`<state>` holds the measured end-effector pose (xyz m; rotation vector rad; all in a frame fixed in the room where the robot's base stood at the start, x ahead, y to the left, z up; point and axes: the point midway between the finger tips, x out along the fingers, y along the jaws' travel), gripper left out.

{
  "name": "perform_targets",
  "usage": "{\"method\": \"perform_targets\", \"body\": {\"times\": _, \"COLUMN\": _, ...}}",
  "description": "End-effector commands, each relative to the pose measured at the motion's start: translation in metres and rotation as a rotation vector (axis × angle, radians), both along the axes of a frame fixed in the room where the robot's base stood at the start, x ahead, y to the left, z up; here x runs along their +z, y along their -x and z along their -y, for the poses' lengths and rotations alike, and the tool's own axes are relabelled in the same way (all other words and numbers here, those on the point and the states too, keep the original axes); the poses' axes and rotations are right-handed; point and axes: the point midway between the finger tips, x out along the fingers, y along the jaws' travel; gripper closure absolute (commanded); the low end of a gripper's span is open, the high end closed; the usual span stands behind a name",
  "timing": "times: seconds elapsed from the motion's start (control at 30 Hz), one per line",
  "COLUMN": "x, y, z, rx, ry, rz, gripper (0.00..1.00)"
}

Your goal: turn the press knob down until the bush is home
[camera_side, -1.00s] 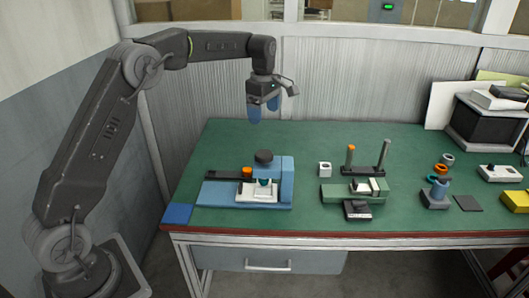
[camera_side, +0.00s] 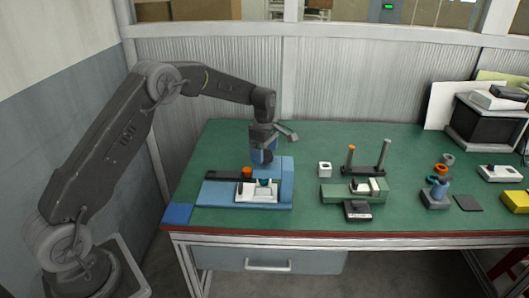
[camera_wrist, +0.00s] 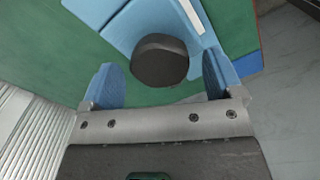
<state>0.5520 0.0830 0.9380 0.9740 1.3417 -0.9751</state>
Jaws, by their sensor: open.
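The blue press (camera_side: 286,178) stands at the left of the green bench. Its dark round knob (camera_wrist: 160,60) shows in the wrist view, with my two blue fingers on either side of it. My gripper (camera_side: 263,157) is open and low over the press, at the knob. In the wrist view my gripper (camera_wrist: 161,75) shows a gap between each finger and the knob. In the side view the fingers partly hide the knob. A small teal part (camera_side: 264,183) sits at the white block (camera_side: 257,194) under the press; I cannot tell if it is the bush or how deep it sits.
An orange-topped piece (camera_side: 247,173) stands on the press's left. A blue pad (camera_side: 177,214) lies at the bench's left corner. The bench behind the press is clear.

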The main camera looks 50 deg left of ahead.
Motion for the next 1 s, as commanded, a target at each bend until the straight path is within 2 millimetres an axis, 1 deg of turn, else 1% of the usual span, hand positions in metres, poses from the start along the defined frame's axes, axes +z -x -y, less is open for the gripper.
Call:
{"method": "perform_targets", "body": {"times": 0.1, "x": -0.0053, "y": 0.0, "z": 0.0, "rx": 0.0, "ry": 0.0, "rz": 0.001, "gripper": 0.14}}
{"method": "perform_targets", "body": {"times": 0.37, "x": -0.006, "y": 0.0, "z": 0.0, "rx": 0.0, "ry": 0.0, "rz": 0.001, "gripper": 0.14}}
{"method": "perform_targets", "body": {"times": 0.87, "x": -0.0055, "y": 0.0001, "z": 0.0, "rx": 0.0, "ry": 0.0, "rz": 0.0, "gripper": 0.62}}
{"method": "perform_targets", "body": {"times": 1.0, "x": -0.0054, "y": 0.0002, "z": 0.0001, "rx": -0.004, "ry": 0.0, "rz": 0.0, "gripper": 0.63}}
